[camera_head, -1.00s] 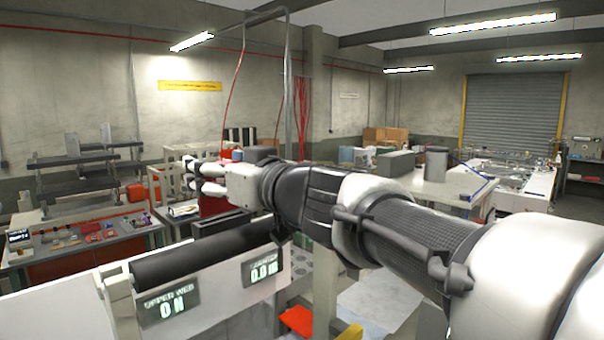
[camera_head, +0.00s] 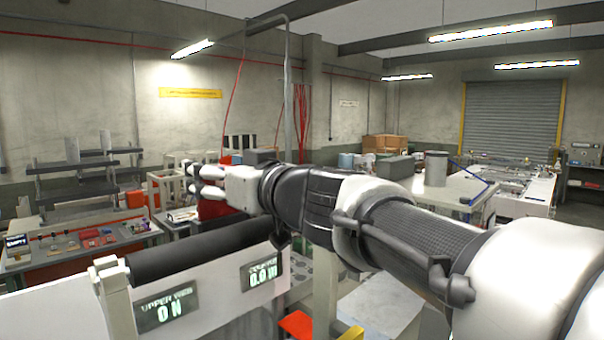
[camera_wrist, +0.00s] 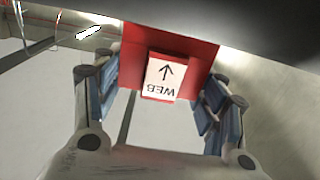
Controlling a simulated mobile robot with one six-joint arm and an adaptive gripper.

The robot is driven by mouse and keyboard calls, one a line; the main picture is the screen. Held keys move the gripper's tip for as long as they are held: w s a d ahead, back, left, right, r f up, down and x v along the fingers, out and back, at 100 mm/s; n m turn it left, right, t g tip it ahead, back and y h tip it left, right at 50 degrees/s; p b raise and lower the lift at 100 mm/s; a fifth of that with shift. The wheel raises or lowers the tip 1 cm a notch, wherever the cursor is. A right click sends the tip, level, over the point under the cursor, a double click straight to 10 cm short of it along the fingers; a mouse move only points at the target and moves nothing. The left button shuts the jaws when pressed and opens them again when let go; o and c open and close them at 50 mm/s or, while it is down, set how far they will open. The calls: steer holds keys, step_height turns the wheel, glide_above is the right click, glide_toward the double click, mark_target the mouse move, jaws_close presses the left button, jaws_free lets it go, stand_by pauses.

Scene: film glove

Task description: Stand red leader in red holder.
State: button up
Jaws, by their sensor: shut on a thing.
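My gripper (camera_head: 192,178) points left above the far side of a black roller in the head view. In the wrist view, my gripper (camera_wrist: 160,92) has blue-padded fingers on both sides of a red sheet, which I take as the red leader (camera_wrist: 196,62). It is shut on the leader. A white label on the leader carries an arrow and the word WEB, upside down. A red patch (camera_head: 213,209) shows just below my gripper in the head view; I cannot tell if it is the leader. I cannot make out the red holder for certain.
The black roller (camera_head: 200,249) and a white panel with green readouts (camera_head: 168,310) lie in front. A workbench with small items (camera_head: 100,238) stands at the left, with dark racks behind. Red and yellow pieces (camera_head: 296,324) show at the bottom. Another table stands at the right.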

steer(key=o, duration=1.1)
steer(key=shift+c, duration=0.2)
steer(key=shift+r, duration=0.1)
steer(key=shift+r+p, duration=0.45)
steer(key=shift+p, duration=0.35)
steer(key=b+v, duration=0.3)
steer(key=v, duration=0.8)
steer(key=s+d+f+m+g+h, duration=0.1)
steer(key=s+d+f+m+h, duration=0.2)
steer(key=f, duration=0.5)
steer(key=s+d+f+g+h, duration=0.2)
steer(key=s+d+f, duration=0.2)
steer(key=f, duration=0.4)
steer(key=s+d+f+m+g+h, duration=0.1)
steer(key=s+d+f+m+h, duration=0.2)
steer(key=f, duration=0.5)
steer(key=s+d+f+m+g+h, duration=0.3)
steer(key=s+d+f+m+h, duration=0.1)
steer(key=s+d+f, duration=0.6)
steer(key=d+f+h, duration=0.1)
steer(key=d+f, duration=0.2)
steer(key=shift+s+d+f+h, duration=0.2)
steer(key=shift+s+d+h, duration=0.1)
steer(key=shift+d+h, duration=0.1)
steer(key=shift+f, duration=0.1)
